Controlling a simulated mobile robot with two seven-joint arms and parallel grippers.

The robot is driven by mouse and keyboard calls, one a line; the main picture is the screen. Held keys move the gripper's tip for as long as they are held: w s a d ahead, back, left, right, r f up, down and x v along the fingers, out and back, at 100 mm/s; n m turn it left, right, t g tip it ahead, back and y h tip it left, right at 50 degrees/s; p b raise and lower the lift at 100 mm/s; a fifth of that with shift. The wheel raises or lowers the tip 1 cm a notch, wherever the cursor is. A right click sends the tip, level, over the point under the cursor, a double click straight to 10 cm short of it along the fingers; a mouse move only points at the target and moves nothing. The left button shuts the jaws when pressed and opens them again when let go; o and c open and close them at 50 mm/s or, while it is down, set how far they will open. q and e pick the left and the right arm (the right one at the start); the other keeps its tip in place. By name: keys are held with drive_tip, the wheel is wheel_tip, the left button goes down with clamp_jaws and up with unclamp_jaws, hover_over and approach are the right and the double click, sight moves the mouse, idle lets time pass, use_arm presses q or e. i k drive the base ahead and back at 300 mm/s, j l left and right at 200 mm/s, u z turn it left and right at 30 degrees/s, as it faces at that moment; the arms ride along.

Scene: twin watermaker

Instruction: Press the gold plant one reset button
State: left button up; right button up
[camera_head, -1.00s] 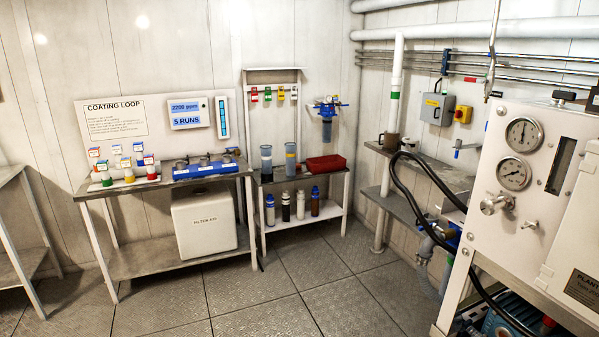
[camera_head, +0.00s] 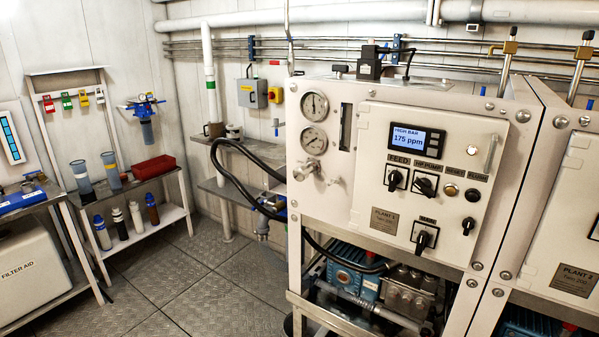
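The plant one panel (camera_head: 372,130) is the white front of the nearer machine, at the right of centre in the head view. Its nameplate (camera_head: 385,220) appears to read PLANT 1. The gold reset button (camera_head: 451,189) is a small round button under the RESET label, right of the HP pump knob (camera_head: 426,185). A dark flush button (camera_head: 473,195) sits just to its right. The display (camera_head: 416,141) reads HIGH BAR, 175 ppm. Neither of my grippers is in view.
A second plant cabinet (camera_head: 570,215) stands against the right side. Black hoses (camera_head: 232,172) loop out left of the machine. A shelf with bottles (camera_head: 135,218) and a bench (camera_head: 40,215) stand at the left. The floor (camera_head: 205,280) between them is clear.

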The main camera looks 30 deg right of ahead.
sight(450, 191)
drive_tip(key=z, duration=1.7)
